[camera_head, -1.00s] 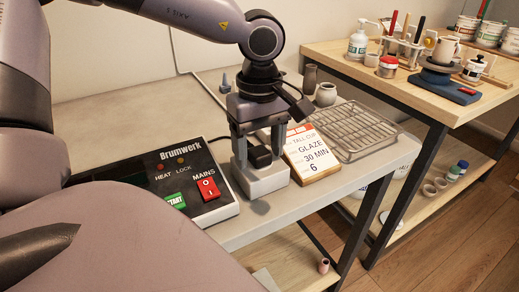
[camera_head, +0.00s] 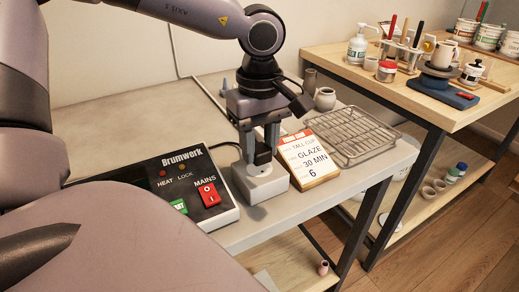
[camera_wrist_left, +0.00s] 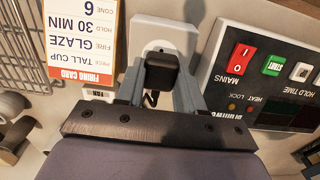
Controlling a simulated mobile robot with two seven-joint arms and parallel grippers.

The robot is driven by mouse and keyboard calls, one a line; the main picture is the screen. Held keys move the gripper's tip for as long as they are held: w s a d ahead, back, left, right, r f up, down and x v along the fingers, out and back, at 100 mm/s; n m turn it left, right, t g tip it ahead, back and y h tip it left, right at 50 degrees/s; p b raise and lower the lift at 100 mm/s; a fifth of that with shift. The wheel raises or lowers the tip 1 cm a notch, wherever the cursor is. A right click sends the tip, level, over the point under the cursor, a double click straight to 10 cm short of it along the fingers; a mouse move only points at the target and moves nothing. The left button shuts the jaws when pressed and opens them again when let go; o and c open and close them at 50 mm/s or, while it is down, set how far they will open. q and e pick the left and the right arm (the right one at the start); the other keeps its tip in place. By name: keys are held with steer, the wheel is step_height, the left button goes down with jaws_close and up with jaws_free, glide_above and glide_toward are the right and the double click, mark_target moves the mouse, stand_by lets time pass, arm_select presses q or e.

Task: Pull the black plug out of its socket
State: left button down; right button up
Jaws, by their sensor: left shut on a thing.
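The black plug (camera_head: 263,156) is between the fingers of my left gripper (camera_head: 258,152), which is shut on it. The plug is at the top of the white socket block (camera_head: 262,184) on the grey bench. In the left wrist view the plug (camera_wrist_left: 162,74) shows between the two grey fingers, with the pale socket (camera_wrist_left: 150,28) behind it. I cannot tell from these views whether its pins are still in the socket. A dark cable shows under the plug in the left wrist view. My right gripper is not in view.
The Brumwerk control box (camera_head: 212,213), with its red mains switch (camera_head: 209,194), stands close left of the socket. A firing card (camera_head: 309,160) stands close right, and a wire rack (camera_head: 350,135) lies beyond it. Small pots (camera_head: 325,98) stand behind.

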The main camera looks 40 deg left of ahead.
mark_target(259, 148)
arm_select(q)
steer(key=shift+r+p, duration=1.25)
steer(key=shift+r, duration=0.7)
